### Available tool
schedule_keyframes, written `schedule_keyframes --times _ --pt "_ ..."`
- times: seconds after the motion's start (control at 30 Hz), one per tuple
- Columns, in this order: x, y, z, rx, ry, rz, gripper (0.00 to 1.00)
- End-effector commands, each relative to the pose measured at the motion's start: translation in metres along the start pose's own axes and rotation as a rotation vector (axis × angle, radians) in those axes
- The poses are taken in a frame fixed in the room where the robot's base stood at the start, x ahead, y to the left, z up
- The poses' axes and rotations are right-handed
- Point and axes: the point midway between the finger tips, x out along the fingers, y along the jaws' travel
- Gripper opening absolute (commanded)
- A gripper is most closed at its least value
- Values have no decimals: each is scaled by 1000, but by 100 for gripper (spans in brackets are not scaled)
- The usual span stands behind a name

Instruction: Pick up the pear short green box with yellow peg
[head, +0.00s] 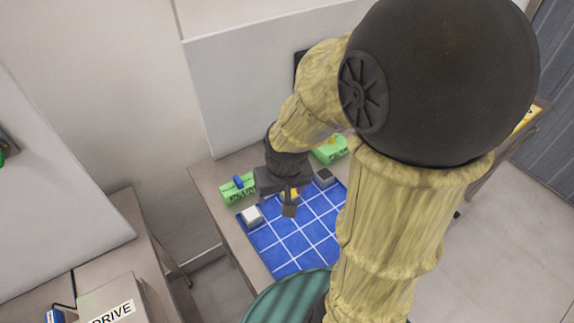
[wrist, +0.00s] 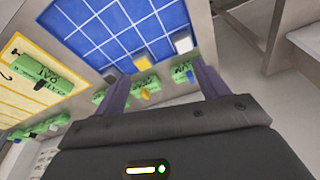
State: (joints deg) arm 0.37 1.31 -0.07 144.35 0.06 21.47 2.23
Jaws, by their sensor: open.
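Several short green boxes with pegs are in view, but their labels are too small to read surely. In the head view, my gripper (head: 287,208) points down over the back of the blue grid mat. A green box with a blue peg (head: 238,188) sits left of it, and another green box (head: 330,150) is behind right.
The blue grid mat (head: 300,243) carries a white cube (head: 251,216), a grey cube (head: 324,178) and a yellow block (wrist: 142,61). A yellow mat (wrist: 20,95) with a green box (wrist: 42,77) lies left in the wrist view. A wall panel (head: 235,90) stands behind the table.

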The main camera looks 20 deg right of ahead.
Motion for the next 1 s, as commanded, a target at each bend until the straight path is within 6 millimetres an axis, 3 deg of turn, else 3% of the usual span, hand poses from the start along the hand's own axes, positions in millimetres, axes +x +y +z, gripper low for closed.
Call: schedule_keyframes --times 0.27,0.6,0.8,1.0 --pt "27 20 -85 353 -57 21 73" --pt "74 69 -191 915 -138 86 73" --pt "100 102 -232 1207 -173 135 73" --pt "108 113 -247 1327 -185 158 73"
